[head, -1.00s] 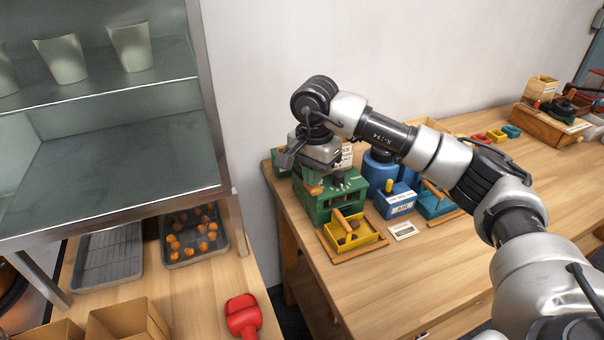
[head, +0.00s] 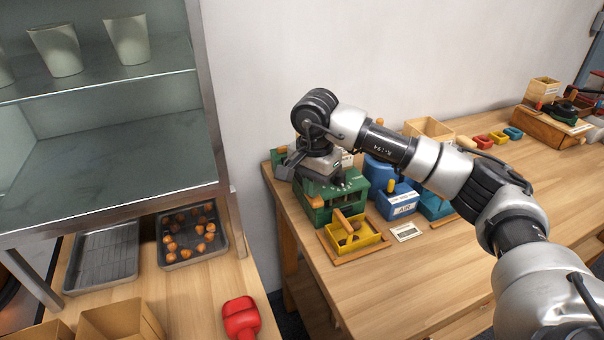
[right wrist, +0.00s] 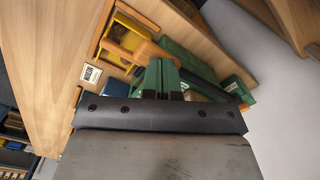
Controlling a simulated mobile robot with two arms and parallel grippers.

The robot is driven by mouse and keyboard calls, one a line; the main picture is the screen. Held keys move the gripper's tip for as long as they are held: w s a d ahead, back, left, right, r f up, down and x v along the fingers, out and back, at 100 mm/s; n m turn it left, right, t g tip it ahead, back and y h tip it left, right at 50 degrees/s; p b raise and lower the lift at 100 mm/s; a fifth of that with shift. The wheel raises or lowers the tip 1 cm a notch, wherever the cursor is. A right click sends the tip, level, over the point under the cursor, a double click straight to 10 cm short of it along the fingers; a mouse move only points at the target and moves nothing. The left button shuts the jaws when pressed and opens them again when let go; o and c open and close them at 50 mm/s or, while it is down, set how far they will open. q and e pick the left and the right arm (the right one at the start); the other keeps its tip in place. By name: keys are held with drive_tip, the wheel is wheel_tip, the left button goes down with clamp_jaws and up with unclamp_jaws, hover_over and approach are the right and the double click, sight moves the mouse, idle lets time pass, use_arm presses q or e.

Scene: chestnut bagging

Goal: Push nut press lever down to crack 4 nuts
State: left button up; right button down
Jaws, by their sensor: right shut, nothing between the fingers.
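The green nut press (head: 355,186) stands at the near left corner of the right-hand table. My right gripper (head: 306,186) is over its left part, shut and empty, pointing down. A lever with a wooden handle (head: 313,201) shows right under the gripper, and it shows in the right wrist view (right wrist: 128,46) beside the fingers (right wrist: 162,80). I cannot tell whether the fingers touch it. A yellow tray (head: 375,240) with a brown nut inside sits in front of the press. My left gripper is not in view.
Blue containers (head: 397,207) and a small card (head: 406,232) stand right of the press. A dark tray of chestnuts (head: 163,254) and an empty tray (head: 102,258) lie on the left table. A metal shelf (head: 110,170) stands above them. The right table's front is clear.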

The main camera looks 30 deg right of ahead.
sight(315, 200)
drive_tip(key=shift+s+f, duration=0.1)
drive_tip(key=shift+f, duration=0.55)
drive_tip(key=shift+f+b, duration=0.15)
drive_tip(key=shift+b, duration=0.15)
drive_tip(key=shift+s+f+b, duration=0.15)
drive_tip(key=shift+f+b, duration=0.6)
drive_tip(key=shift+f, duration=0.25)
drive_tip(key=shift+f+b, duration=0.6)
drive_tip(key=shift+f, duration=0.1)
drive_tip(key=r+p, duration=0.2)
drive_tip(key=r, duration=0.1)
drive_tip(key=r+p, duration=0.2)
drive_tip(key=r, duration=0.2)
drive_tip(key=r+p, duration=0.2)
drive_tip(key=r, duration=0.1)
drive_tip(key=shift+w+r, duration=0.25)
drive_tip(key=shift+w, duration=0.1)
drive_tip(key=shift+f, duration=0.1)
